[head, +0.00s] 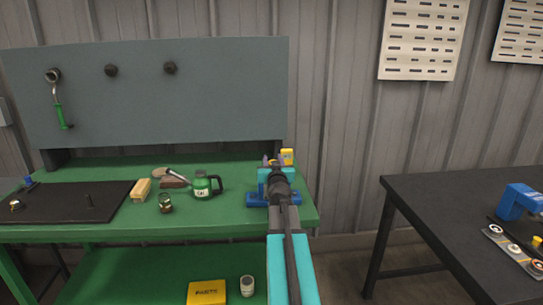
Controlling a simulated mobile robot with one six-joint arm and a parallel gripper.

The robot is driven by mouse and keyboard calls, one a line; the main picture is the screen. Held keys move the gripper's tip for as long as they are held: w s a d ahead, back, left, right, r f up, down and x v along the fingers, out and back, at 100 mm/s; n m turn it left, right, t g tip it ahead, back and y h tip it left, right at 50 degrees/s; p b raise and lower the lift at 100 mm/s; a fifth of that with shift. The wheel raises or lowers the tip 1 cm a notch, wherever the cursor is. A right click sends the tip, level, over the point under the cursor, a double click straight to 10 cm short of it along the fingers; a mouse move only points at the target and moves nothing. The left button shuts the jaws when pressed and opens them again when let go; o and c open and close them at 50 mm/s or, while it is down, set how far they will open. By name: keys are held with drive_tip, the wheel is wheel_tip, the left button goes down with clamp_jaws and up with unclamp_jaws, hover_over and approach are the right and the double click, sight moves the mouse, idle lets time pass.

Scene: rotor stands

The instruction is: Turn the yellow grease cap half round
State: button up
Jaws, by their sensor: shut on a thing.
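My gripper (271,161) is at the right end of the green bench, above a blue stand (256,200). My own wrist and forearm cover most of the gripper and the middle of the stand. A small yellow piece (287,156) with a pale patch shows just right of the fingers; it looks like the yellow grease cap. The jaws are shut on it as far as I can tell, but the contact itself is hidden. How far the cap is turned does not show.
A dark table (430,205) at right holds a blue device (519,200) and a small yellow knob (537,241).

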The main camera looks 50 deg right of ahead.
drive_tip(key=shift+w+d+r+m+p, duration=0.1)
drive_tip(key=shift+d+r+m+p, duration=0.25)
drive_tip(key=shift+p, duration=2.2)
drive_tip(key=g+h+p, duration=0.1)
drive_tip(key=p, duration=0.6)
drive_tip(key=shift+d+r+m, duration=0.1)
drive_tip(key=shift+r+m, duration=0.05)
drive_tip(key=shift+m, duration=0.1)
drive_tip(key=p, duration=0.4)
drive_tip(key=shift+g+h+p, duration=0.3)
drive_tip(key=shift+g+h, duration=0.1)
drive_tip(key=shift+s+a+f+m+g+h+p, duration=0.25)
drive_tip(key=shift+f+m+g+h+p, duration=0.25)
drive_tip(key=shift+p, duration=0.65)
drive_tip(key=shift+s+d+f+m+g+h+p, duration=0.1)
drive_tip(key=shift+s+m+g+h+p, duration=0.1)
drive_tip(key=shift+m+g+h+p, duration=0.45)
drive_tip(key=shift+s+d+f+m+g+h, duration=0.1)
drive_tip(key=shift+s+m+g+h, duration=0.2)
drive_tip(key=shift+m+g, duration=0.75)
